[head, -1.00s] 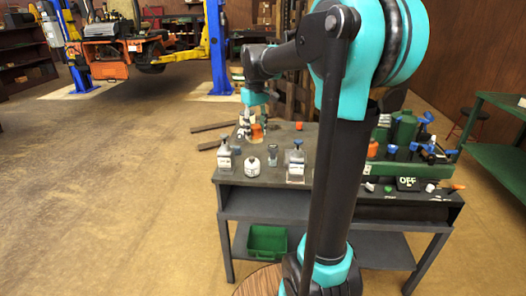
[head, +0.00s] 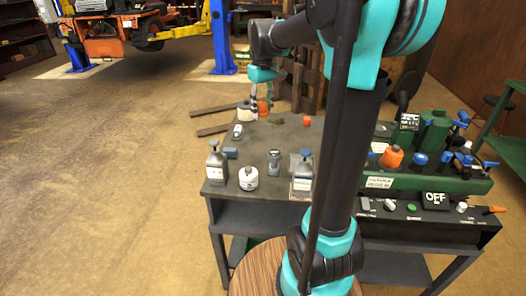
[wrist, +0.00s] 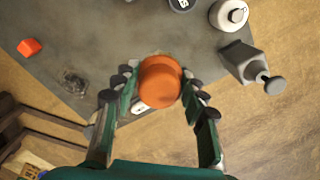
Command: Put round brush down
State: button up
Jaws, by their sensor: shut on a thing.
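My gripper (head: 260,101) is over the far left part of the dark workbench (head: 285,139). In the wrist view its two green fingers (wrist: 158,85) stand on either side of an orange round piece, which I take to be the round brush (wrist: 161,78). The fingers are closed on its sides. The brush shows end-on there, so its lower part is mostly hidden. In the head view the orange brush (head: 264,105) hangs below my gripper, near the bench's far edge. I cannot tell whether it touches the bench.
A bottle (head: 217,165), a white jar (head: 248,179), a grey container (head: 274,161) and another bottle (head: 302,176) stand along the near edge. An orange block (head: 307,120) lies right of the brush. A green rack (head: 430,179) fills the right side. Bare bench lies in the middle.

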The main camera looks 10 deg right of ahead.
notch_tip(320, 180, down, 18)
jog(key=shift+f, duration=0.15)
dwell(0.3)
jog(key=o, duration=1.2)
jog(key=shift+f, duration=0.1)
notch_tip(320, 180, up, 12)
jog(key=shift+s, duration=0.1)
